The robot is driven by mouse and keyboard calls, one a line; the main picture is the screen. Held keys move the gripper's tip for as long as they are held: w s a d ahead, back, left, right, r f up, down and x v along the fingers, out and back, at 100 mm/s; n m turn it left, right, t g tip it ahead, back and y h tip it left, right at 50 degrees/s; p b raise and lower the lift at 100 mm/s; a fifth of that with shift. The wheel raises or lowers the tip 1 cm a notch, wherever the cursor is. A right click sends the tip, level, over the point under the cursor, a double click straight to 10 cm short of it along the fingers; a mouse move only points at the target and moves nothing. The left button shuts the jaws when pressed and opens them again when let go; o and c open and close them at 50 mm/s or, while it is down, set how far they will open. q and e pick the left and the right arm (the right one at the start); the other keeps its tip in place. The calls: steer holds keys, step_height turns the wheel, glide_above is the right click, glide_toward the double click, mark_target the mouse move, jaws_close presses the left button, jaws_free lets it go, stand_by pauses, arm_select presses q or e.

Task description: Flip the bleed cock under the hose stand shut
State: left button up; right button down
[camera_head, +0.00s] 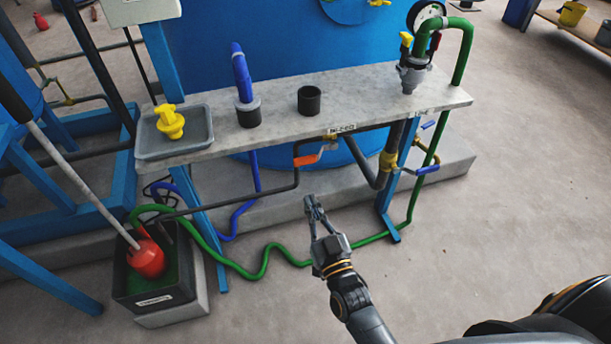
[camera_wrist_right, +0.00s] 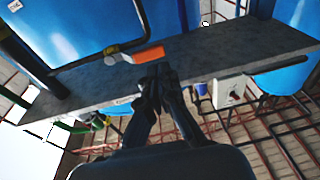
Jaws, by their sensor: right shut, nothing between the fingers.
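The hose stand (camera_head: 280,98) is a pale stone-topped bench on blue legs. Under its front edge, below a small label, is a small cock with an orange lever (camera_head: 307,159) on a dark pipe. The lever lies near level, its left end a little lower. My right gripper (camera_head: 312,203) is shut and empty, below and in front of the lever, apart from it. In the right wrist view the orange lever (camera_wrist_right: 143,55) shows just beyond the closed fingertips (camera_wrist_right: 158,75). My left gripper is not in view.
Blue-handled brass valves (camera_head: 428,169) sit under the stand's right end. A green hose (camera_head: 265,262) and a blue hose (camera_head: 236,219) run below. A black bin (camera_head: 150,292) with a red float (camera_head: 146,260) stands front left.

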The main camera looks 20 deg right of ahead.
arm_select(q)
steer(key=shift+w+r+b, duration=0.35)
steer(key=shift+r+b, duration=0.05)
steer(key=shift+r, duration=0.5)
arm_select(e)
steer(key=r, duration=0.1)
steer(key=r+t, duration=0.1)
steer(key=r, duration=0.1)
steer(key=d+r+t+h, duration=0.1)
steer(key=r, duration=0.1)
steer(key=shift+s+d+r+m, duration=0.15)
steer(key=shift+r+m, duration=0.1)
steer(key=shift+m, duration=0.15)
step_height(320, 180, up, 3)
glide_above(305, 163)
steer(key=s, duration=0.2)
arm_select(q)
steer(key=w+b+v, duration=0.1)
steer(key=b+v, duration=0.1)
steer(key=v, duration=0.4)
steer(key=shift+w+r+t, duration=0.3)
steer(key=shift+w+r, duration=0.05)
arm_select(e)
steer(key=shift+w+a+f, duration=0.1)
steer(key=shift+a+f, duration=0.1)
steer(key=shift+f, duration=1.7)
